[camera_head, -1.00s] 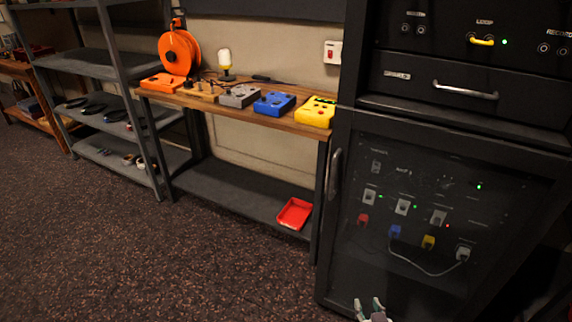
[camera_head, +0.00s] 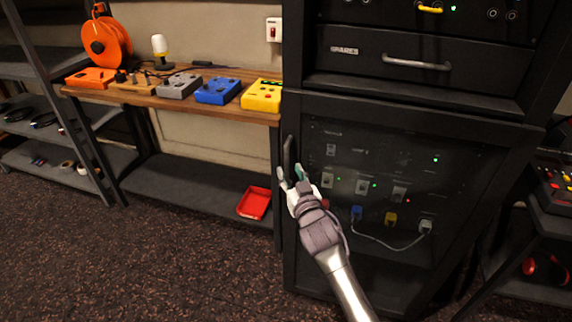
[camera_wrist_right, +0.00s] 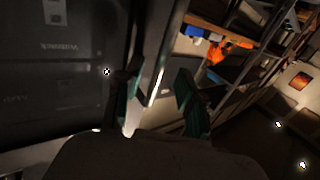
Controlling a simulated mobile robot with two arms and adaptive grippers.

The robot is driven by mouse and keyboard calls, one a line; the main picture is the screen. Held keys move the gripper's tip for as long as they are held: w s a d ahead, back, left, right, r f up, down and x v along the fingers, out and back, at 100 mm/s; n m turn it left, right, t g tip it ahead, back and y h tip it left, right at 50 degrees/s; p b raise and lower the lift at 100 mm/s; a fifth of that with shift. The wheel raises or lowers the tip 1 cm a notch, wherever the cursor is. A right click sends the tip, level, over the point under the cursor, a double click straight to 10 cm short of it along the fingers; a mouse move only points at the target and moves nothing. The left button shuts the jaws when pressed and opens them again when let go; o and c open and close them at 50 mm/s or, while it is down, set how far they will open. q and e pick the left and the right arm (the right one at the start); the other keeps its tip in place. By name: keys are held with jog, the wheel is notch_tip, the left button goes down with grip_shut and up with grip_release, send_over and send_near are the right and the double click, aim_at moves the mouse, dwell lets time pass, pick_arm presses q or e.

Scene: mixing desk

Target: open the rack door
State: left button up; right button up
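The rack door (camera_head: 385,265) is a dark glass panel in a black frame, and it looks shut. Its upright handle (camera_head: 289,155) is at the door's left edge. My right gripper (camera_head: 290,172) is at the lower part of the handle, fingers pointing up at it. In the right wrist view, my right gripper (camera_wrist_right: 158,98) has its teal-padded fingers apart, with the handle (camera_wrist_right: 160,62) running between them. I cannot tell whether either finger touches it. My left gripper is not in view.
A wooden bench (camera_head: 175,98) with several coloured boxes stands left of the rack. A red tray (camera_head: 254,203) lies on its lower shelf. A drawer with a handle (camera_head: 417,63) is above the door. A dark stand (camera_head: 545,225) is at right. The floor in front is clear.

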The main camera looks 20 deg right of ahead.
aim_at(287, 166)
jog(key=shift+w, duration=1.95)
grip_shut()
